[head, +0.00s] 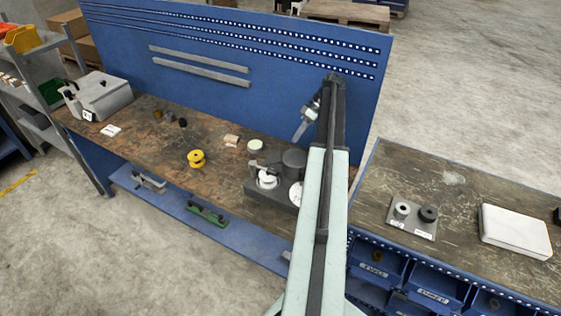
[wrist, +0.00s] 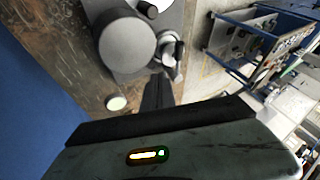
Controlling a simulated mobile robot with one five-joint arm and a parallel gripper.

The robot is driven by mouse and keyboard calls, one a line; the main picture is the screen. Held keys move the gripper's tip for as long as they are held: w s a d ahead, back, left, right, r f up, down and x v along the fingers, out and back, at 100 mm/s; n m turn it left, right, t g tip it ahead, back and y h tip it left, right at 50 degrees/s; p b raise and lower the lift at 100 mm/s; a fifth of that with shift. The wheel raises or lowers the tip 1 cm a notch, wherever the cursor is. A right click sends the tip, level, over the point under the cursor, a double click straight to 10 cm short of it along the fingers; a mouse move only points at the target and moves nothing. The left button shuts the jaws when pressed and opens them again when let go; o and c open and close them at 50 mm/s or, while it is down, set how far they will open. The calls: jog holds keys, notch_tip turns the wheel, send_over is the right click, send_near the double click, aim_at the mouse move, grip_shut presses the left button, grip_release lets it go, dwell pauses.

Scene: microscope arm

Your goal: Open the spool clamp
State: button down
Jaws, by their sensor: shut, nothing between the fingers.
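A dark clamp device (head: 255,190) stands on the workbench, partly hidden behind my arm in the head view. It has a large dark cylinder (wrist: 127,43) and a small light round part with a clamp piece (wrist: 170,48) beside it. I cannot tell clearly whether the clamp is open. My gripper (wrist: 158,82) is shut and empty. In the wrist view its dark fingers point toward the device and end near the cylinder and clamp piece; contact cannot be told.
A yellow spool (head: 196,158), a pale green round piece (head: 255,146) and a small wooden block (head: 232,140) lie left of the device. A blue pegboard (head: 200,45) rises behind. A plate with two cylinders (head: 412,222) and a white box (head: 515,231) lie on the right bench.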

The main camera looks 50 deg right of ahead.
aim_at(284, 162)
jog(key=b+x, duration=0.9)
jog(key=x, duration=0.2)
jog(key=shift+d+f+b, duration=0.1)
jog(key=shift+f+b, duration=0.2)
jog(key=shift+b, duration=0.05)
jog(key=a, duration=0.2)
jog(key=s+a, duration=0.1)
jog(key=shift+s+a+r+p, duration=0.1)
jog(key=shift+a+r+p, duration=0.2)
jog(key=shift+d, duration=0.1)
